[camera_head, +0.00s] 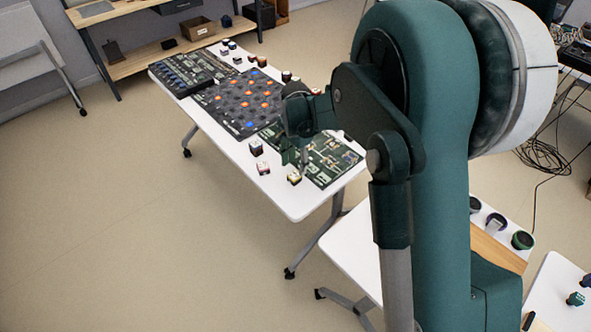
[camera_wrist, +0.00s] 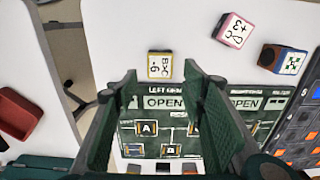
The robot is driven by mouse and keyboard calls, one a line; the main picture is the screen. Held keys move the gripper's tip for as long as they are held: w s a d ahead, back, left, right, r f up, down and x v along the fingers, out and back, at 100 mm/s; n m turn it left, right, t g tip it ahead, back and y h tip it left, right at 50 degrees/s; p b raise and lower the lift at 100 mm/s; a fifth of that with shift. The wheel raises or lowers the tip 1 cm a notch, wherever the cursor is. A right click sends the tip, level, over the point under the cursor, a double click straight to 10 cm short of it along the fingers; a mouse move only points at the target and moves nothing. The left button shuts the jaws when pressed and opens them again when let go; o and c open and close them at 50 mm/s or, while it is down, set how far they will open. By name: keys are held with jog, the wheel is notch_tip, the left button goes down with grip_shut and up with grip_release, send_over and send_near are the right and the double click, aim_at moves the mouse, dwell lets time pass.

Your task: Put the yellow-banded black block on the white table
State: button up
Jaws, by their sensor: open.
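The yellow-banded black block (camera_head: 294,178) stands on the long white table (camera_head: 297,204), near its front end beside a dark printed board. In the wrist view the block (camera_wrist: 159,65) shows a white labelled top with yellow edging. My gripper (camera_wrist: 160,78) is open and empty. In that view its two green fingers reach up the picture, and the block appears between their tips. I cannot tell the height between tips and block. In the head view my gripper (camera_head: 296,155) hangs over the board's edge, close to the block, partly hidden by my arm.
A pink-sided block (camera_wrist: 235,30) and a brown-and-blue block (camera_wrist: 282,58) stand to the right. The printed board (camera_wrist: 160,130) lies under my fingers. A red tray (camera_wrist: 17,115) sits on another white surface at left. A dark board with orange pieces (camera_head: 240,100) lies farther back.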

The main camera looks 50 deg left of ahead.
aim_at(296, 175)
jog(key=shift+r+p, duration=0.35)
jog(key=shift+r, duration=2.55)
